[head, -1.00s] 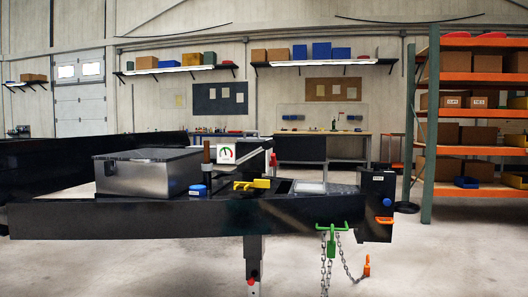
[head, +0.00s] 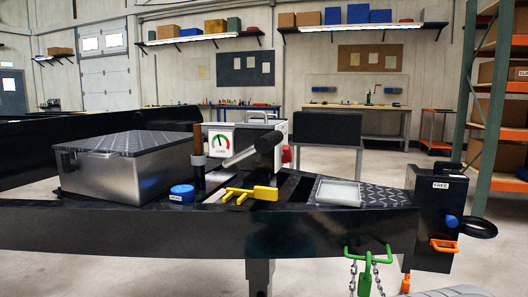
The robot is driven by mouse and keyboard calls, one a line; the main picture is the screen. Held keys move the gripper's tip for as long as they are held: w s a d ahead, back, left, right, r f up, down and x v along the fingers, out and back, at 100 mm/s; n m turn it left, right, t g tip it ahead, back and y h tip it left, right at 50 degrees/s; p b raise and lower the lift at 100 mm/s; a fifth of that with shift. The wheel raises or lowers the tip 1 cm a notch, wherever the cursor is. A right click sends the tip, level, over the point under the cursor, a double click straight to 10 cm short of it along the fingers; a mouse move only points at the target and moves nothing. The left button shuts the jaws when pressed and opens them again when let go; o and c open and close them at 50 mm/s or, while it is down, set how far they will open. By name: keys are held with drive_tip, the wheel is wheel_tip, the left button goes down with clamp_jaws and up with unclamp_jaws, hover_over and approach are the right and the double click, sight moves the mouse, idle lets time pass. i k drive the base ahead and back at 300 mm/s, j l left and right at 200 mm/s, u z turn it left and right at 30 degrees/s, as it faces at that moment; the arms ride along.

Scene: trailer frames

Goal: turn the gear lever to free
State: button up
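In the head view a black box (head: 434,205) stands at the right end of the black trailer frame (head: 200,228). A white label (head: 449,184) on its upper face reads FREE. A blue knob (head: 451,221) sits on the box below the label, and an orange handle (head: 444,245) is lower still. I cannot tell for sure which of these is the gear lever, or its setting. My gripper is not in view. A pale rounded shape at the bottom right edge may be part of my arm.
On the frame stand a metal box (head: 135,177), a gauge (head: 220,141), a dark-gripped lever (head: 255,150), a blue cap (head: 182,194) and a yellow handle (head: 250,194). A shelf rack (head: 482,110) stands behind right.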

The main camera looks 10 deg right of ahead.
sight(287, 157)
drive_tip(key=i+l+u, duration=0.1)
drive_tip(key=i+l, duration=0.2)
drive_tip(key=i, duration=0.15)
drive_tip(key=i+l+u, duration=0.1)
drive_tip(key=i+l, duration=0.25)
drive_tip(key=k+l, duration=0.1)
drive_tip(key=l, duration=0.5)
drive_tip(key=k, duration=0.05)
